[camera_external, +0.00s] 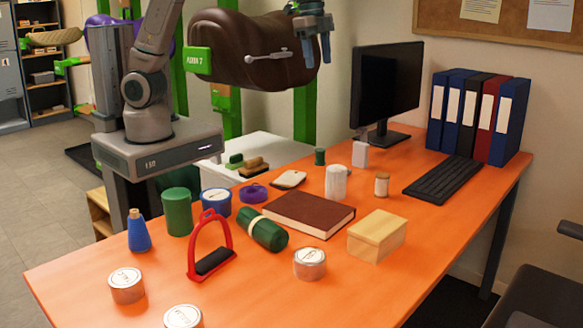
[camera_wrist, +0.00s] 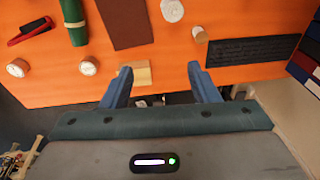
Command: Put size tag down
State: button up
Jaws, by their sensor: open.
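I cannot tell for sure which thing is the size tag. A green label plate with white lettering (camera_external: 197,61) is at the left end of the brown saddle (camera_external: 262,55). A small pale, flat piece with a dark edge (camera_external: 289,180) lies on the orange table (camera_external: 345,285). My gripper (camera_external: 317,52) is high, in front of the saddle's right end, with its blue fingers pointing down. In the wrist view, my gripper (camera_wrist: 162,88) has its fingers wide apart, and I see nothing held between them.
A red stirrup (camera_external: 226,245), green roll (camera_external: 263,230), brown book (camera_external: 309,212), wooden box (camera_external: 377,234) and several tins crowd the table. A monitor (camera_external: 385,85), keyboard (camera_external: 444,178) and binders (camera_external: 478,110) stand at the back right. The front right tabletop is clear.

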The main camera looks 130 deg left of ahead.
jog(key=s+d+r, duration=0.2)
jog(key=s+d, duration=0.4)
jog(key=d, duration=0.6)
jog(key=s+d+f+t, duration=0.1)
jog(key=s+d+f, duration=0.2)
jog(key=s+d, duration=0.3)
jog(key=s+d+f+t, duration=0.1)
jog(key=s+d+f, duration=0.2)
jog(key=s+d, duration=0.4)
jog(key=s, duration=0.4)
jog(key=shift+s+d+f+h, duration=0.2)
jog(key=shift+d+f+h, duration=0.05)
jog(key=shift+h, duration=0.15)
